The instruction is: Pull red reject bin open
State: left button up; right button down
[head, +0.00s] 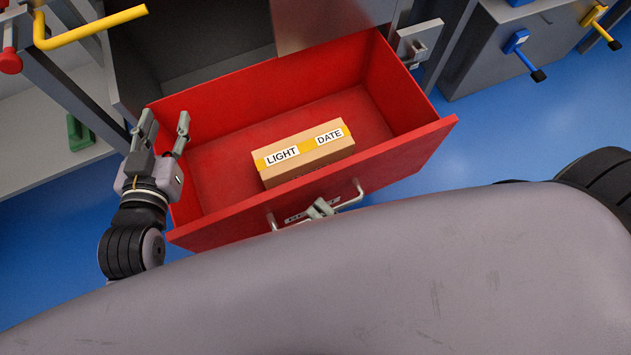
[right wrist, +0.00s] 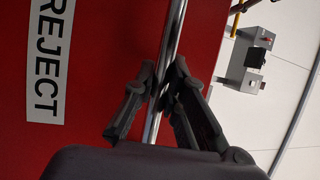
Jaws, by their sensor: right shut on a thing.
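The red reject bin (head: 408,158) is a drawer pulled well out of the grey cabinet, seen from above in the head view. A cardboard box (head: 305,160) with "LIGHT" and "DATE" labels lies inside it. In the right wrist view the red front (right wrist: 110,60) carries a white "REJECT" label (right wrist: 50,60). My right gripper (head: 320,208) is shut on the metal bar handle (right wrist: 168,50); its fingers (right wrist: 163,95) lie on both sides of the bar. My left gripper (head: 166,130) is open and empty at the bin's left side; whether it touches the bin is unclear.
A grey cabinet with a blue lever (head: 522,52) and a yellow lever (head: 600,25) stands at the upper right. A yellow bar (head: 90,27) is at the upper left. A green object (head: 78,132) is on a pale surface at left. Blue floor (head: 520,120) is clear at right.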

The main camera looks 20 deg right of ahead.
jog(key=shift+s+d+f, duration=0.1)
jog(key=shift+s, duration=0.15)
jog(key=c, duration=1.6)
grip_release()
jog(key=v, duration=1.2)
